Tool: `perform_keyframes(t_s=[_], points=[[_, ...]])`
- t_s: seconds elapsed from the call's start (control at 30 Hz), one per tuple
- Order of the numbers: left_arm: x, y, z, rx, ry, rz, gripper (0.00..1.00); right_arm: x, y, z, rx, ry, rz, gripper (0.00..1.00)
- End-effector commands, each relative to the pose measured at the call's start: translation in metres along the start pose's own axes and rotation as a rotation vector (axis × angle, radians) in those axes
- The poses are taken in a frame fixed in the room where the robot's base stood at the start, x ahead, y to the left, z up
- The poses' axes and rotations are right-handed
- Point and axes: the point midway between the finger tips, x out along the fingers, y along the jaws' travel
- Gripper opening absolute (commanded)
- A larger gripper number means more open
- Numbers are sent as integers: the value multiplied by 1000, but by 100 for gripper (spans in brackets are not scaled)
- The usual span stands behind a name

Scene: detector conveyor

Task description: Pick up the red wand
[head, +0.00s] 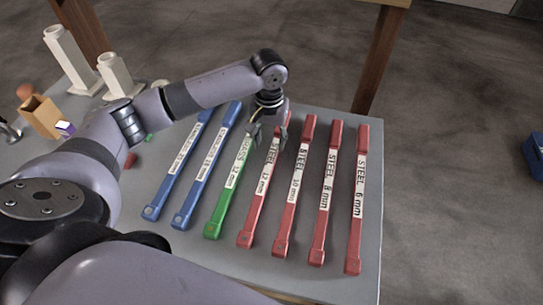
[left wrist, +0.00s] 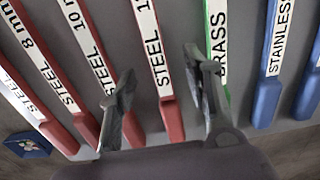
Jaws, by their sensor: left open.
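Several red wands with white labels lie side by side on the grey table: STEEL 12 mm (head: 250,225), STEEL 10 mm (head: 284,232), STEEL 8 mm (head: 320,235) and STEEL 6 mm (head: 355,242). My left gripper (head: 269,132) is open and empty over the far part of the 12 mm wand. In the left wrist view, the red end of that wand (left wrist: 172,118) shows between the open fingers (left wrist: 160,64). One finger is near the green wand and the other near the neighbouring red wand; contact cannot be told. My right gripper is not in view.
A green BRASS wand (head: 216,217) and two blue wands (head: 155,205) (head: 185,212) lie to the left. White stands (head: 115,75), a tan box (head: 40,115) and small pieces are at the far left. The grey table (head: 373,180) ends just right of the wands.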

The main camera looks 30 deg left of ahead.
Motion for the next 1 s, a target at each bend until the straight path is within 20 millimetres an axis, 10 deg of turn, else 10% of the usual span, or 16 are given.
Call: perform_keyframes(t_s=[0.53, 1.0], points=[[58, 5, 2, 1, 0, -1, 45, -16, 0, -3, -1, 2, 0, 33], [64, 6, 2, 2, 1, 1, 34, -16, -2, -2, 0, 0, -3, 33]])
